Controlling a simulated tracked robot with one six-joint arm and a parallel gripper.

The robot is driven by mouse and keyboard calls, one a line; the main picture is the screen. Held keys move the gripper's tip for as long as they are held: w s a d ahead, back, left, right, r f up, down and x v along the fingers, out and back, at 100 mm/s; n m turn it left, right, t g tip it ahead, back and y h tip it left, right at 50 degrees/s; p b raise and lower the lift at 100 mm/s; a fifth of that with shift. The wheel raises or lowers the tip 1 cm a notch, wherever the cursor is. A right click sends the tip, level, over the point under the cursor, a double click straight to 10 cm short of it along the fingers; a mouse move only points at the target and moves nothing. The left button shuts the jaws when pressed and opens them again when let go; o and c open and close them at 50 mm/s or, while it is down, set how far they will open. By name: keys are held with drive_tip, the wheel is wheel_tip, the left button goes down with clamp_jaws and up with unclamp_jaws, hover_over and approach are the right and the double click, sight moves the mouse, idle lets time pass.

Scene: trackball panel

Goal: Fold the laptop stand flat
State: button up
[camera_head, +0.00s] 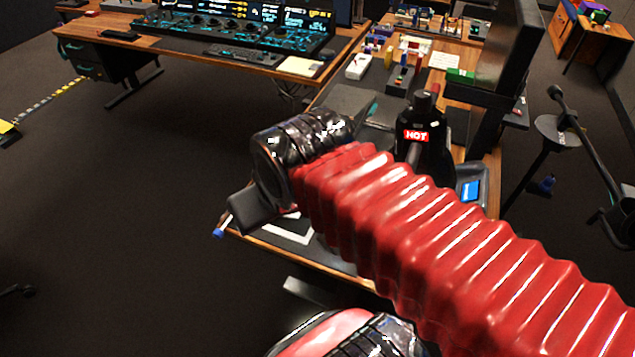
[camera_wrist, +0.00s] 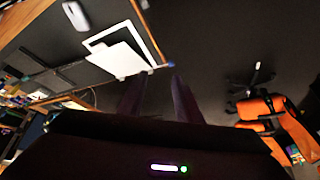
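A dark grey flat panel (camera_head: 350,100), which looks like the laptop stand, lies on the desk behind my arm in the head view. My arm hides its near part, so I cannot tell its fold. Dark grey panels (camera_wrist: 55,80) at the left of the wrist view may be the same stand. My gripper (camera_wrist: 154,80) shows two dark fingers, apart and with nothing seen between them. They point toward the desk's edge by some white sheets, away from the grey panels.
White sheets (camera_wrist: 120,52) and a blue-tipped pen (camera_head: 220,229) lie at the desk's edge. A black bottle marked HOT (camera_head: 425,145) stands right of my arm. A white mouse (camera_wrist: 75,15) and an orange chair (camera_wrist: 290,128) show in the wrist view. Floor at left is open.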

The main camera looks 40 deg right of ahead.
drive_tip(key=shift+o, duration=0.9)
drive_tip(key=o, duration=0.3)
drive_tip(key=shift+w+d+r, duration=0.1)
drive_tip(key=shift+w+d, duration=0.1)
drive_tip(key=shift+w, duration=0.1)
drive_tip(key=o, duration=0.4)
drive_tip(key=w+d+n+g, duration=0.1)
drive_tip(key=w+d+n, duration=0.1)
drive_tip(key=w+d, duration=0.3)
drive_tip(key=shift+w+g+h, duration=0.2)
drive_tip(key=shift+g+h, duration=0.1)
drive_tip(key=shift+g, duration=0.1)
drive_tip(key=w+d+f+n+g, duration=0.2)
drive_tip(key=w+d+f, duration=0.2)
drive_tip(key=d, duration=0.4)
drive_tip(key=w+d+f+n+g, duration=0.1)
drive_tip(key=w+d+f+n, duration=0.1)
drive_tip(key=w+d+f, duration=0.3)
drive_tip(key=w+d, duration=0.1)
drive_tip(key=d, duration=0.2)
drive_tip(key=shift+d+f+g, duration=0.2)
drive_tip(key=shift+d+g, duration=0.15)
drive_tip(key=shift+g, duration=0.05)
drive_tip(key=shift+w+f, duration=0.1)
drive_tip(key=shift+f, duration=0.05)
wheel_tip(320, 180, down, 14)
drive_tip(key=shift+r, duration=0.2)
